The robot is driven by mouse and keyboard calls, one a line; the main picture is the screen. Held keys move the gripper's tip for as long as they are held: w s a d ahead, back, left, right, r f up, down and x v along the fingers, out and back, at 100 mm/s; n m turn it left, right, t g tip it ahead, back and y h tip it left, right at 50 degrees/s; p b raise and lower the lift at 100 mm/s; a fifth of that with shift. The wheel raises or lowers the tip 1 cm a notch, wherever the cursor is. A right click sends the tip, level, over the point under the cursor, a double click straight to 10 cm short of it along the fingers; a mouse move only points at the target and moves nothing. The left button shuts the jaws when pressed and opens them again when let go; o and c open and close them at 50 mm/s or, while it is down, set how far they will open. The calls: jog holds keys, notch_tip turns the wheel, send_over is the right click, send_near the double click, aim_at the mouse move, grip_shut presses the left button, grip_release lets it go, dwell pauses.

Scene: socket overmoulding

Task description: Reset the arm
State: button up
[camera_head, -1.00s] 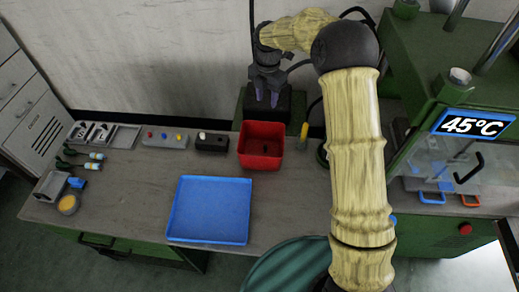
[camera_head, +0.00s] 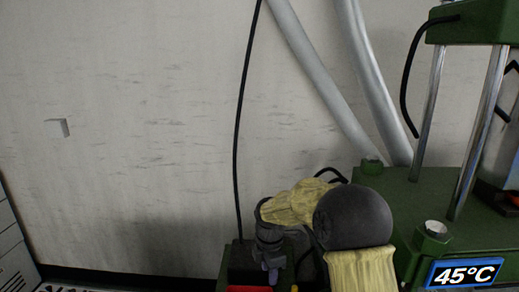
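My arm rises from the bottom edge at the lower right of the middle, with a dark round joint and a pale wood-patterned link bent to the left. My gripper (camera_head: 272,274) hangs at the end of this link and points down. It is small and dark here, and its fingertips are near the bottom edge. I cannot tell whether it is open or shut. A thin strip of the red bin (camera_head: 250,288) shows just below it.
A green machine (camera_head: 395,190) with metal columns and a display (camera_head: 464,272) reading 45°C stands at the right. Two grey pipes (camera_head: 318,75) and a black cable (camera_head: 237,130) run down the pale wall (camera_head: 120,130). The worktop is mostly out of view.

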jog(key=s+d+m, duration=0.4)
jog(key=s+m, duration=0.3)
jog(key=s+d+m+t, duration=0.1)
jog(key=s+d+m, duration=0.3)
jog(key=s+m, duration=0.3)
jog(key=s+d+r+m+t, duration=0.1)
jog(key=s+d+m, duration=0.3)
jog(key=s+m, duration=0.3)
jog(key=shift+s+d+m, duration=0.3)
jog(key=shift+s+m, duration=0.1)
jog(key=shift+m, duration=0.2)
jog(key=shift+w+d, duration=0.1)
jog(key=shift+w, duration=0.1)
